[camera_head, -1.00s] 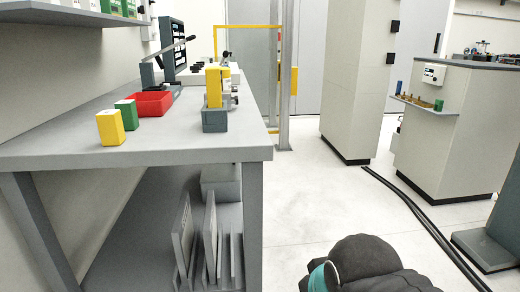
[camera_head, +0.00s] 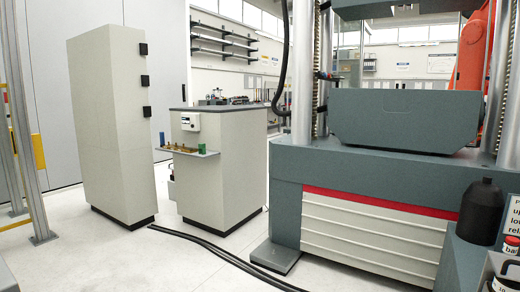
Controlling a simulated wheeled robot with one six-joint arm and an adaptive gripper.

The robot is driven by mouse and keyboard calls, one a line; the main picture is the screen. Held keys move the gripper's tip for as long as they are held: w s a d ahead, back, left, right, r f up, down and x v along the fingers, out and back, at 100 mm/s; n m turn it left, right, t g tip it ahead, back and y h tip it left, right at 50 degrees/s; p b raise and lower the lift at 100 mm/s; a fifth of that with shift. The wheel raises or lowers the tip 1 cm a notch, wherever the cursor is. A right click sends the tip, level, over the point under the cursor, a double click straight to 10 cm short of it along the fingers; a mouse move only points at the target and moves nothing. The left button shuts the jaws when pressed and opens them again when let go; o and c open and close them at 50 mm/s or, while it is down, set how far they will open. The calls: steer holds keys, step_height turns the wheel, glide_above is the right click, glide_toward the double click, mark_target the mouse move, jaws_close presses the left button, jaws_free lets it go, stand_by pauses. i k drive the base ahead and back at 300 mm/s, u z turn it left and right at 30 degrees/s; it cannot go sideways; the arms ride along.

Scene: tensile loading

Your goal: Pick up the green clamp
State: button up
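A small green block (camera_head: 203,149), which may be the green clamp, stands upright at the right end of a narrow shelf (camera_head: 212,155). The shelf juts from the front of a pale grey cabinet (camera_head: 238,170). It is too small to make out its shape. Low brass-coloured pieces (camera_head: 180,148) lie to its left, and a blue block (camera_head: 161,139) stands at the shelf's left end. My gripper is not in view.
A tall pale cabinet (camera_head: 105,125) stands left of the shelf. A large grey testing machine (camera_head: 345,170) fills the right. Black cable covers (camera_head: 215,252) cross the floor. Pale floor (camera_head: 110,260) is open at front left. A dark bottle (camera_head: 481,212) stands at the right edge.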

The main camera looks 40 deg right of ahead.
mark_target(202, 146)
steer(key=z, duration=1.6)
steer(key=i, duration=1.8)
steer(key=u, duration=1.55)
steer(key=i, duration=2.05)
steer(key=z, duration=1.5)
